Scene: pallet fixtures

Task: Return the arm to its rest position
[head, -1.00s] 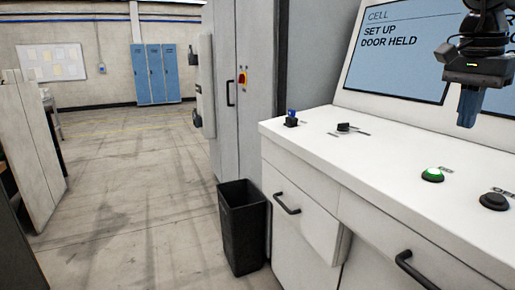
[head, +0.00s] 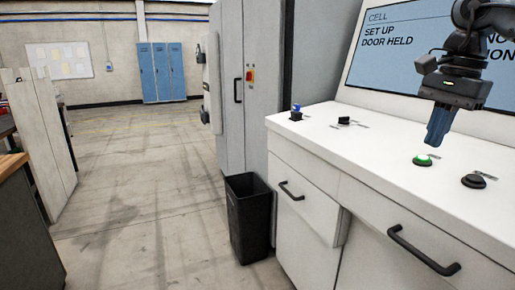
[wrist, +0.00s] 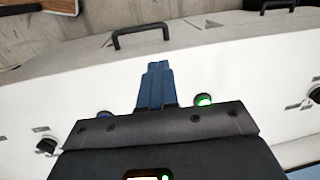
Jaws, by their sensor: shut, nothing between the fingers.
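My gripper (head: 434,140) is at the right of the head view, above the white console top (head: 375,150). Its blue fingers are closed together, point down and hold nothing. The green button (head: 423,160) is just below and left of the fingertips in the head view, apart from them as far as I can tell. In the wrist view my gripper's fingers (wrist: 157,68) are together over the white console, with the lit green button (wrist: 204,100) beside them.
The console has a black button (head: 473,181), a black switch (head: 344,121), a blue-topped switch (head: 296,113) and drawer handles (head: 291,191). A screen (head: 400,60) stands behind. A black bin (head: 248,215) stands at the console's left. The floor (head: 140,200) further left is clear.

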